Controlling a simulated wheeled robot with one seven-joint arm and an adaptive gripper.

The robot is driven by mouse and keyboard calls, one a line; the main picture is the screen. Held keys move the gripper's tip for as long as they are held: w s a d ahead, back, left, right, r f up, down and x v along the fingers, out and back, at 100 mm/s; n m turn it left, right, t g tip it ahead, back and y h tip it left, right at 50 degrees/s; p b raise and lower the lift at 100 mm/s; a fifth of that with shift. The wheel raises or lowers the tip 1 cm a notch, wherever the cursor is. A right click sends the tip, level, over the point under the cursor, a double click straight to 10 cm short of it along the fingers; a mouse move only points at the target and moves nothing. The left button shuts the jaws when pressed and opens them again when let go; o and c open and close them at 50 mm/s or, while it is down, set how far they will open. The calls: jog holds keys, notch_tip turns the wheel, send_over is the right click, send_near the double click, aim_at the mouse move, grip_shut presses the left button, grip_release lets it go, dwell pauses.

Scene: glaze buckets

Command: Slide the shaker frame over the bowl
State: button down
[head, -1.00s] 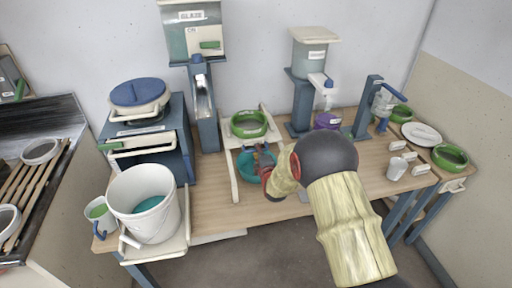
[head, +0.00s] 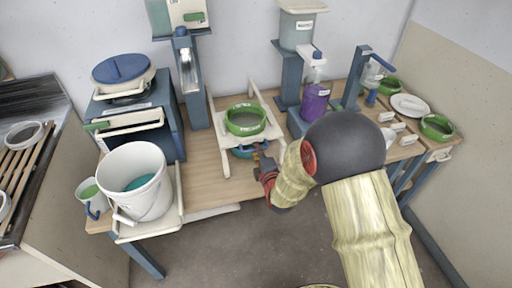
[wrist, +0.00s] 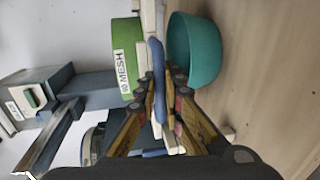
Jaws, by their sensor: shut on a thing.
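The shaker frame (head: 270,130) is a cream sliding carriage on rails, carrying a green mesh sieve (head: 246,119). In the head view it stands over the teal bowl (head: 242,153), whose front part shows below it. In the wrist view, the sieve (wrist: 124,62), labelled MESH, is on one side of the frame and the bowl (wrist: 196,52) on the other. My gripper (head: 260,161) is at the frame's front. Its fingers (wrist: 160,88) are shut on the frame's blue handle (wrist: 158,70). The bowl's far part is hidden.
A white bucket (head: 138,182) stands on a tray at the left, with a jug (head: 92,195) beside it. A purple bottle (head: 315,100) is to the right of the frame. Cups and green sieves (head: 436,127) lie at the far right. Bare tabletop (head: 203,170) shows left of the rails.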

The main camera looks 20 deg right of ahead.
jog(key=c, duration=2)
grip_release()
jog(key=shift+o, duration=0.2)
jog(key=s+r, duration=0.2)
jog(key=s, duration=0.9)
jog(key=shift+s+r, duration=0.15)
jog(key=shift+s, duration=0.25)
